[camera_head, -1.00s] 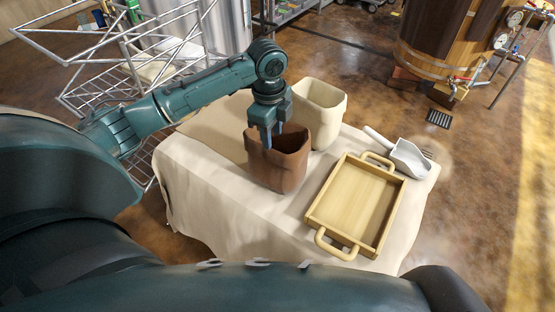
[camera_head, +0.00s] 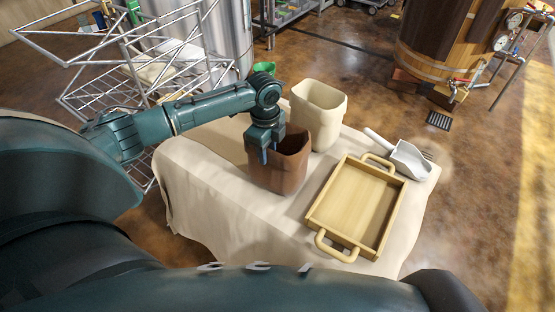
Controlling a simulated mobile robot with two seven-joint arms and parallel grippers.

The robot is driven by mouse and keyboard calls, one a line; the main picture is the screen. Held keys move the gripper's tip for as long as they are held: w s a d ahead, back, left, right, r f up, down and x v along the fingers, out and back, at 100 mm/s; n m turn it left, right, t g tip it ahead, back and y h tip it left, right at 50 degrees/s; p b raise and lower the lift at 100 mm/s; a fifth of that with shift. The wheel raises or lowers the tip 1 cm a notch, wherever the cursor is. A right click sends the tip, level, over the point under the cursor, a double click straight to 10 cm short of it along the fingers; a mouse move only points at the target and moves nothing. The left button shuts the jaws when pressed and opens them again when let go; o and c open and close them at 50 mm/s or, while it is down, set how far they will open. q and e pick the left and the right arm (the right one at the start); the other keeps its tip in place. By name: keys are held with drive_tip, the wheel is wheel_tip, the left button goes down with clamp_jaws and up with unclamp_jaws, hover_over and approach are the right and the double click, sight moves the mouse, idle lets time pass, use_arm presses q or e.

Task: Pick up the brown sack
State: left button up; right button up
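The brown sack (camera_head: 279,176) stands upright and open-topped on the cloth-covered table (camera_head: 200,205). My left gripper (camera_head: 271,153) points down at the sack's rim on its left side. Its fingers look apart, with the nearer fingertip showing against the brown wall and the other partly hidden. I cannot tell whether they touch the sack. My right gripper is not in view.
A cream sack (camera_head: 318,112) stands close behind the brown one. A wooden tray (camera_head: 317,212) with two handles and a white scoop (camera_head: 408,160) lie to the right. A wire rack (camera_head: 120,70) stands behind my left arm.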

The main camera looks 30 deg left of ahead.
use_arm(q)
wheel_tip(320, 180, down, 2)
drive_tip(key=shift+f, duration=0.1)
clamp_jaws()
idle(0.4)
idle(1.1)
